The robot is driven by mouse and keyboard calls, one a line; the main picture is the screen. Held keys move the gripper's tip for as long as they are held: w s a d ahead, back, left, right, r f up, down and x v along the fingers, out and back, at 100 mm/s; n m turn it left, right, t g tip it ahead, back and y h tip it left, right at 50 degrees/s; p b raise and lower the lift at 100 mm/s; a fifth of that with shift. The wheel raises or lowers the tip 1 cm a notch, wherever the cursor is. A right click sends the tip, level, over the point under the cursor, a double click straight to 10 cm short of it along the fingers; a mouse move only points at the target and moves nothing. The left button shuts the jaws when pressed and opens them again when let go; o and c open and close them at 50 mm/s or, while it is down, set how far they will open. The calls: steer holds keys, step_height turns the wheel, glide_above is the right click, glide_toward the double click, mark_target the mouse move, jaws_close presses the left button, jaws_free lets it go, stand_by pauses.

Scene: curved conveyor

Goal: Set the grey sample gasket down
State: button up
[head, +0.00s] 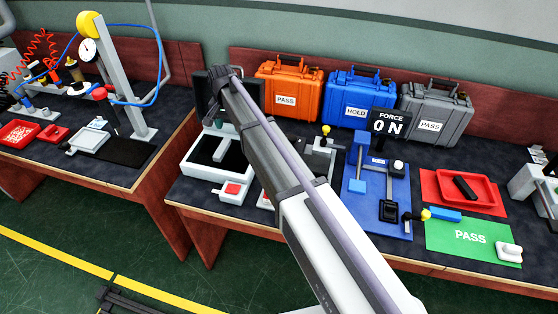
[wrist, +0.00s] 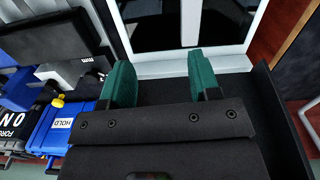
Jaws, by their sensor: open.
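My gripper (wrist: 161,82) shows in the wrist view as two green fingertips, set wide apart with nothing visible between them. Beyond the fingertips is a white-framed device (wrist: 190,66) with a dark, glossy inner surface. In the head view the same white-framed device (head: 189,176) stands at the left end of the right-hand bench, under the end of my arm. My arm hides most of the gripper there. I cannot make out the grey sample gasket in either view.
Behind the bench top stand an orange PASS case (head: 288,82), a blue HOLD case (head: 358,92) and a grey PASS case (head: 436,110). A blue fixture (head: 373,208) with a FORCE ON sign is right of my arm. A red tray (head: 484,196) and green PASS mat (head: 452,236) lie further right.

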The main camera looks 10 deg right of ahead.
steer(key=s+d+n, duration=0.1)
steer(key=s+d, duration=0.4)
steer(key=s, duration=0.5)
steer(key=s+d+n, duration=0.2)
steer(key=s+d, duration=0.4)
steer(key=s, duration=0.4)
steer(key=s+d+n, duration=0.1)
steer(key=s+d, duration=0.5)
steer(key=s, duration=0.4)
steer(key=shift+d+n, duration=0.2)
steer(key=shift+n, duration=0.2)
steer(key=shift+r, duration=0.1)
